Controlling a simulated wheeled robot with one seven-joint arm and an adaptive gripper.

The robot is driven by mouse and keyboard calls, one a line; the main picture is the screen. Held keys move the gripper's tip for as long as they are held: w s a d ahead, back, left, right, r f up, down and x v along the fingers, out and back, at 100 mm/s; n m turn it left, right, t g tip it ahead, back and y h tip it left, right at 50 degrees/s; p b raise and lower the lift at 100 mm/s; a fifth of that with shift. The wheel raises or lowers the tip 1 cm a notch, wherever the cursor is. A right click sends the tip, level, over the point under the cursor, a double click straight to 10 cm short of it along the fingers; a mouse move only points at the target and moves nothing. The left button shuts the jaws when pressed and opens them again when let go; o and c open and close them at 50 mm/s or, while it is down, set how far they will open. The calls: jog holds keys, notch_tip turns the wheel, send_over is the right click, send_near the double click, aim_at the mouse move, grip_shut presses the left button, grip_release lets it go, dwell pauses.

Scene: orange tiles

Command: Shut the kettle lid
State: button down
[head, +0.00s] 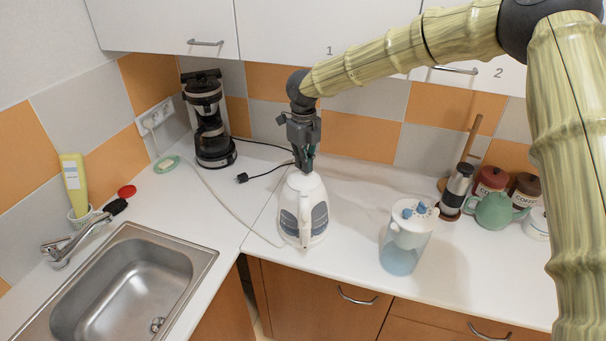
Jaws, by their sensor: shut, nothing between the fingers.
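A white kettle (304,218) with grey-blue side windows stands upright on the counter near the corner. My gripper (304,168) points down right above the top of the kettle, with its fingers together and nothing held. The fingertips are at or very close to the kettle's top; I cannot tell whether they touch it. The lid is partly hidden behind the gripper and blends with the white body, so its exact position is unclear.
A water filter jug (405,245) stands right of the kettle. A coffee maker (212,125) is at the back left, and a sink (128,285) at the front left. A teapot (494,211) and canisters stand at the right. Cables lie behind and left of the kettle.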

jog(key=shift+r+p, duration=1.15)
jog(key=shift+r, duration=1.25)
notch_tip(320, 180, up, 3)
jog(key=shift+f, duration=0.15)
jog(key=shift+f, duration=0.1)
